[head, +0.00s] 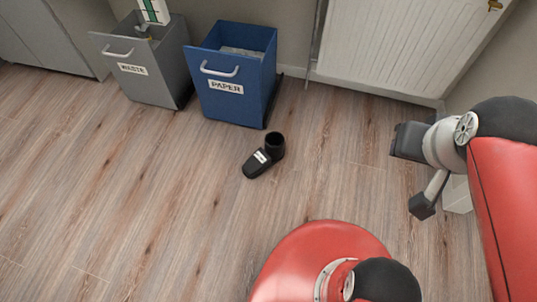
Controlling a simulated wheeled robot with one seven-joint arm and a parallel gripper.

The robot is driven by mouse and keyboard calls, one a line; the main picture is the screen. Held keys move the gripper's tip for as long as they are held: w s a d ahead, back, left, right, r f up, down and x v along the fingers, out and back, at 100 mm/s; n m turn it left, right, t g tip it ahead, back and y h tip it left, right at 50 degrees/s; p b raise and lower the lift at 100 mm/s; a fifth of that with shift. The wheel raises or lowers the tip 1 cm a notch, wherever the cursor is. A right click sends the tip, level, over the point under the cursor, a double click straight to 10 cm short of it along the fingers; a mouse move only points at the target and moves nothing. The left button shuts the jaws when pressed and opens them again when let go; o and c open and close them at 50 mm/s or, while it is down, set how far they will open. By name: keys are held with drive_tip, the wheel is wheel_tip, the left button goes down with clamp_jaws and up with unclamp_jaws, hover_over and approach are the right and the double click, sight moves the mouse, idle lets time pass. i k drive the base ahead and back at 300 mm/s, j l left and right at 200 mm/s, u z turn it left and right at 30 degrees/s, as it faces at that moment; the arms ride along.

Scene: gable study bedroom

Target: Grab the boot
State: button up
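The black boot (264,158) lies on the wooden floor near the middle of the head view. Its round opening faces up at the back right, its toe points to the lower left, and a small white label sits on it. My gripper (414,176) is at the right of the view, well to the right of the boot. Its two dark fingertips are spread apart with nothing seen between them. It does not touch the boot.
A blue paper bin (235,104) stands just behind the boot. A grey waste bin (148,87) with things in it is left of that. A white panelled door or cabinet (401,45) is at the back right. Floor left and front of the boot is clear.

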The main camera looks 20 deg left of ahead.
sight(262, 160)
drive_tip(key=i+l+u, duration=0.15)
drive_tip(key=i+l, duration=0.25)
drive_tip(key=i, duration=0.25)
drive_tip(key=i+l+u, duration=0.15)
drive_tip(key=i+l, duration=0.35)
drive_tip(key=i, duration=0.15)
drive_tip(key=u, duration=1.55)
